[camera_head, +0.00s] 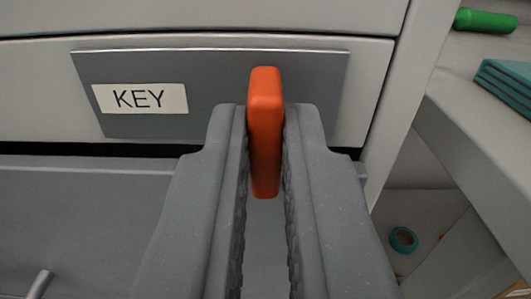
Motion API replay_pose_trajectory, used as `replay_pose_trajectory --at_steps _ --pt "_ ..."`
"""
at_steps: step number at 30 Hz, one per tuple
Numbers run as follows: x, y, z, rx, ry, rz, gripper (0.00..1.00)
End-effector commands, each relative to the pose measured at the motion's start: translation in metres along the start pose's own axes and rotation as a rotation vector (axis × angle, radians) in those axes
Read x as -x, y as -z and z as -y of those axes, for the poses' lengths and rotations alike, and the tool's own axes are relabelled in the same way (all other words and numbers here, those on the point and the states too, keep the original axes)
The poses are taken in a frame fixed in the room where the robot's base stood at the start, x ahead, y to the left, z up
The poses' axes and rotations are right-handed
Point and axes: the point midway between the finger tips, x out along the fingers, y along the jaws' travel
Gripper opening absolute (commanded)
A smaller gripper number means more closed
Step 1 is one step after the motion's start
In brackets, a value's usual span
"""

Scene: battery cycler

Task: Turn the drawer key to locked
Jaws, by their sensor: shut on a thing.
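The orange drawer key (265,92) stands upright in front of a grey plate (215,70) on the drawer front. The plate bears a white label reading KEY (140,98) to the left of the key. My gripper (265,150) is shut on the orange key, with one grey finger on each side of it. The key's long side runs vertically in the picture. Its base, where it meets the plate, is hidden behind the key itself.
A grey surface (80,225) lies below the drawer front, with a small metal handle (40,284) at lower left. At right, a bench (465,120) carries a green cylinder (485,20) and teal items (508,85). A teal roll (404,239) sits lower in a compartment.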

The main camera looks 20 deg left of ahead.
Motion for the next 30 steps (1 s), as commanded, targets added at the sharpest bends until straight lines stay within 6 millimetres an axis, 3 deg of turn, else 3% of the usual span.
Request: replay_pose_trajectory --at_steps 11,30 --pt "0.0001 -0.0026 0.0002 0.222 -0.001 -0.003 0.00" --pt "-0.0001 -0.0054 0.0035 0.831 0.000 -0.003 0.00"
